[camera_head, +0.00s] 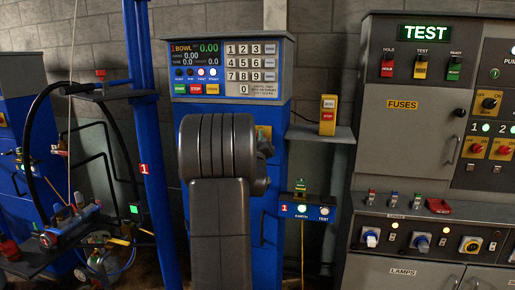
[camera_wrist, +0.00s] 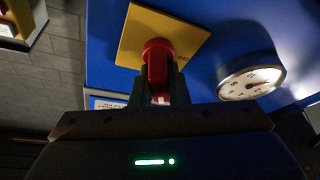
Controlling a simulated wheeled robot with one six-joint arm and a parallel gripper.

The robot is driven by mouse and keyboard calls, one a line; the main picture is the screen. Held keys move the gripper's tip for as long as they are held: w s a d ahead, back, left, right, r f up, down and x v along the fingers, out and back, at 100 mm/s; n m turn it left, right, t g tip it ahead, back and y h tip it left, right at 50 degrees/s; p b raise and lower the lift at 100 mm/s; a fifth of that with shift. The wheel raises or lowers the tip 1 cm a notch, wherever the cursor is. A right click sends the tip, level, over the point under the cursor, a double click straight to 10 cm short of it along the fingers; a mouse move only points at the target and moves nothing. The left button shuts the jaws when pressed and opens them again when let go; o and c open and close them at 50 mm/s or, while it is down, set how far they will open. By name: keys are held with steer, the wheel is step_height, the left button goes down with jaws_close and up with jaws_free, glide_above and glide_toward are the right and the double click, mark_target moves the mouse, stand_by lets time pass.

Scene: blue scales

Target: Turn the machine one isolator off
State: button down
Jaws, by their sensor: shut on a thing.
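The machine one isolator is a red rotary handle (camera_wrist: 158,62) on a square yellow plate (camera_wrist: 190,35), fixed to a blue cabinet face (camera_wrist: 235,25) in the wrist view. My gripper (camera_wrist: 160,97) is shut on the red handle, its dark fingers one on each side of it. In the head view my arm stands in front of the blue machine one cabinet (camera_head: 272,190) and hides the handle and my gripper. Only an edge of the yellow plate (camera_head: 263,132) shows there, right of my arm. The handle's on and off marks cannot be read.
A round white gauge (camera_wrist: 250,82) sits right of the handle. Above my arm is a display with a keypad (camera_head: 250,68). A yellow stop box (camera_head: 327,115) stands on a shelf at right, beside the grey control panel (camera_head: 405,130). A blue post (camera_head: 143,140) stands at left.

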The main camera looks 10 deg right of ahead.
steer(key=n+y+b, duration=0.1)
steer(key=n, duration=0.1)
steer(key=n+g+y+b, duration=0.1)
steer(key=n+b, duration=0.1)
steer(key=n, duration=0.1)
steer(key=n+y+b, duration=0.1)
steer(key=n, duration=0.2)
steer(key=shift+a+f+y+b, duration=0.1)
steer(key=shift+f+y+b, duration=0.2)
steer(key=shift+b, duration=0.1)
steer(key=n, duration=0.2)
steer(key=n+g, duration=0.1)
steer(key=shift+n+g+y, duration=0.3)
steer(key=shift+n, duration=0.1)
steer(key=shift+n+g, duration=0.5)
steer(key=shift+n, duration=0.8)
steer(key=c, duration=1.4)
jaws_free()
steer(key=shift+a, duration=0.1)
